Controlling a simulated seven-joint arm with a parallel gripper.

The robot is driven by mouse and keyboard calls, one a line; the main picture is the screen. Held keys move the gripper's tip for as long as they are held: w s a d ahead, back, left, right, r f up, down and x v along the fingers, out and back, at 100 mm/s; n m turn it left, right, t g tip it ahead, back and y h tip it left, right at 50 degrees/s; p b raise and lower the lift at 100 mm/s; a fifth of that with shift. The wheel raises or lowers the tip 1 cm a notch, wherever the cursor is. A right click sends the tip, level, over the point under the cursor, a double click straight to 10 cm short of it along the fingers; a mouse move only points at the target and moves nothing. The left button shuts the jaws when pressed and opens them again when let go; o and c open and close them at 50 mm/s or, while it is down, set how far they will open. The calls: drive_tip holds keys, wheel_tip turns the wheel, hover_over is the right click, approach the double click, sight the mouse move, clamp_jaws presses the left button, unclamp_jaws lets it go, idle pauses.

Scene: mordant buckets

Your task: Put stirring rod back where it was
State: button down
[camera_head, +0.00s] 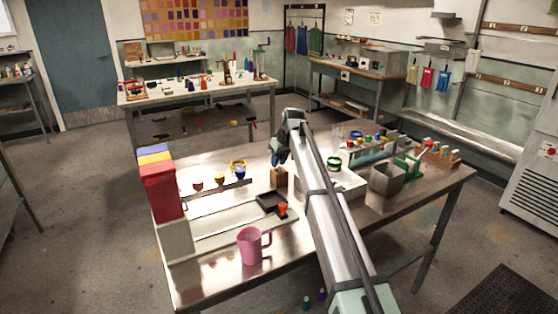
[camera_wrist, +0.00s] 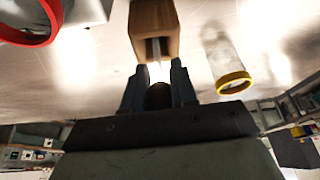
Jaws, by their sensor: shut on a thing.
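My gripper (camera_head: 281,157) is over the middle of the near steel table, at the end of the arm that crosses the head view. The block (camera_head: 279,178) also shows in the head view, just below the gripper.
A yellow-ringed clear beaker (camera_wrist: 232,82) and a red-ringed vessel (camera_wrist: 38,32) flank the block. A dark tray (camera_head: 263,209), a pink jug (camera_head: 250,247), stacked coloured buckets (camera_head: 160,188) and a grey square container (camera_head: 386,182) stand on the table.

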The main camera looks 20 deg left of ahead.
drive_tip(key=c, duration=0.9)
unclamp_jaws()
drive_tip(key=v, duration=1.2)
drive_tip(key=shift+r, duration=0.1)
drive_tip(key=shift+d, duration=0.15)
